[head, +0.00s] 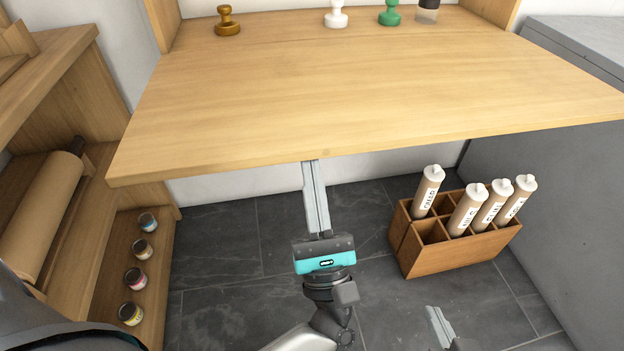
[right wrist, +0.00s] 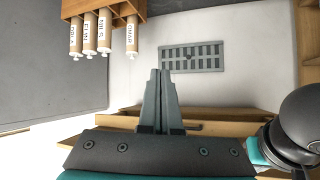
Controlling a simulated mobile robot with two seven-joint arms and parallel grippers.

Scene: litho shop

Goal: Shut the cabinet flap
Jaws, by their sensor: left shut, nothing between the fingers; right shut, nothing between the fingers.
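The cabinet flap (head: 350,85) is a broad pale wooden board. It lies open, roughly level, in front of the cabinet, and fills the top of the head view. My left gripper (head: 312,166) is shut and empty. Its fingers point up to the middle of the flap's front edge; whether the tips touch it or pass just under it I cannot tell. My right gripper (head: 433,312) shows only partly at the bottom of the head view, below and apart from the flap. In the right wrist view its fingers (right wrist: 159,78) are shut with nothing between them.
A wooden crate (head: 407,256) with several labelled tubes stands on the dark floor at right. Stamps (head: 228,22) stand at the flap's far side. A left shelf holds a paper roll (head: 42,215) and small jars (head: 135,278). A grey cabinet (head: 560,190) stands at right.

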